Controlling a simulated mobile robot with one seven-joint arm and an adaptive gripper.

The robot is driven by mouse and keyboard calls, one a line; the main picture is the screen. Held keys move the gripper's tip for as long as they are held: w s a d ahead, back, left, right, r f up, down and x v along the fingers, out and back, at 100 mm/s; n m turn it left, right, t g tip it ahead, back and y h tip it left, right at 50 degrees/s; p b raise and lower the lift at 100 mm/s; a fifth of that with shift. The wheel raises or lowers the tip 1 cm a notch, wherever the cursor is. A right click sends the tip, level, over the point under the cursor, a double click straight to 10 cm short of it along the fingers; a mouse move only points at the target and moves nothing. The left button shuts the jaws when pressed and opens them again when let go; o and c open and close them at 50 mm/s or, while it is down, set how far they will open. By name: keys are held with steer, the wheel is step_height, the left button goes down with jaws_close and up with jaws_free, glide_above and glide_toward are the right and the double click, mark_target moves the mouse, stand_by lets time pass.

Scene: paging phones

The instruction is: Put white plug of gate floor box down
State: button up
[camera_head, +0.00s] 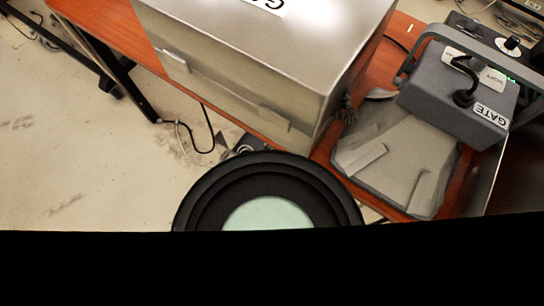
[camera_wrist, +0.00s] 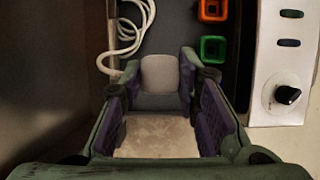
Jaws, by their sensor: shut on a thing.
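In the wrist view, my gripper (camera_wrist: 160,82) is shut on a pale grey-white block, which looks like the white plug (camera_wrist: 160,70). Its fingers press on the block from left and right. A looped white cable (camera_wrist: 128,38) lies just beyond the left fingertip; whether it joins the plug cannot be seen. Below the plug, a pale mottled surface (camera_wrist: 158,136) shows between the fingers. In the head view, a grey box labelled GATE (camera_head: 440,98) stands at the right. My gripper and the plug do not show in that view.
In the wrist view, an orange square frame (camera_wrist: 212,10) and a green one (camera_wrist: 212,48) sit right of the plug, beside a white panel with a black knob (camera_wrist: 287,95). In the head view, a large metal box (camera_head: 240,65) stands on an orange-brown table (camera_head: 105,22).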

step_height(320, 180, down, 10)
steer(key=shift+a+r+b, duration=0.1)
steer(key=shift+a+b, duration=0.05)
steer(key=shift+b, duration=0.95)
steer(key=shift+f, duration=0.2)
steer(key=o, duration=1.2)
steer(key=shift+c, duration=0.2)
steer(key=shift+r, duration=0.1)
steer(key=p+v, duration=0.3)
steer(key=v, duration=0.9)
